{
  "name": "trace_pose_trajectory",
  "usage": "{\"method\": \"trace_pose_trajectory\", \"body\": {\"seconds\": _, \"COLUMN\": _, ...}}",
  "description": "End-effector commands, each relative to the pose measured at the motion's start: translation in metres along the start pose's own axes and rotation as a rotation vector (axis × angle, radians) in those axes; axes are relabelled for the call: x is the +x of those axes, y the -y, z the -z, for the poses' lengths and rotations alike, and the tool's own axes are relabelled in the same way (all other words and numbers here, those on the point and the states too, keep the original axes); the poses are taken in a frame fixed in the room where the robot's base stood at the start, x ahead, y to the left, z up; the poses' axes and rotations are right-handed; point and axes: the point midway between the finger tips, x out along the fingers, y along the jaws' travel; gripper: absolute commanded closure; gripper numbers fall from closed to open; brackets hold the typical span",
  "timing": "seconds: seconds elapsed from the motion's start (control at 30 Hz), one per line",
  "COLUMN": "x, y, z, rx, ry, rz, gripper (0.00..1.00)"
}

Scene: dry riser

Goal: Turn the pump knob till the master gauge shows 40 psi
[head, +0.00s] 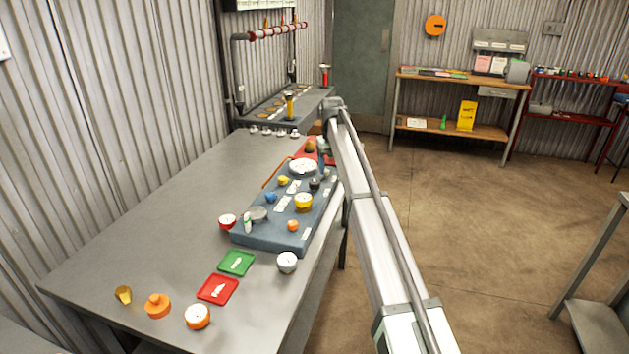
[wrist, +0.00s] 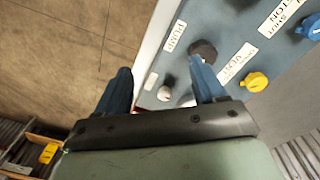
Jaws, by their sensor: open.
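The blue-grey test panel (head: 265,236) lies on the bench. A black knob (wrist: 203,49) stands beside the PUMP label (wrist: 174,37) in the wrist view; it also shows near the panel's right edge in the head view (head: 314,184). My gripper (wrist: 161,80) is open and empty, its right finger overlapping the knob's lower edge in the wrist view. I cannot tell whether they touch. A large white dial (head: 303,166), perhaps the master gauge, sits at the panel's far end; its reading is too small to tell. My gripper (head: 325,171) is right of it.
A yellow knob (wrist: 257,82) and a blue knob (wrist: 312,28) are nearby. Several loose gauges, a green tray (head: 237,263) and a red tray (head: 218,290) lie nearer. The bench's left side is clear.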

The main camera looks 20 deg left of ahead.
Motion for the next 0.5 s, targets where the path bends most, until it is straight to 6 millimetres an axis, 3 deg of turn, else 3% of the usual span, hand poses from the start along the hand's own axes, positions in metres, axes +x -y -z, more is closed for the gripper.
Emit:
{"method": "trace_pose_trajectory", "body": {"seconds": 0.03, "x": -0.023, "y": 0.013, "z": 0.012, "rx": -0.03, "ry": 0.002, "rz": 0.01, "gripper": 0.3}}
{"method": "trace_pose_trajectory", "body": {"seconds": 0.2, "x": -0.068, "y": 0.044, "z": 0.021, "rx": -0.106, "ry": 0.02, "rz": 0.041, "gripper": 0.3}}
{"method": "trace_pose_trajectory", "body": {"seconds": 0.33, "x": -0.08, "y": 0.053, "z": 0.022, "rx": -0.128, "ry": 0.025, "rz": 0.049, "gripper": 0.3}}
{"method": "trace_pose_trajectory", "body": {"seconds": 0.5, "x": -0.067, "y": 0.054, "z": 0.021, "rx": -0.131, "ry": 0.028, "rz": 0.051, "gripper": 0.3}}
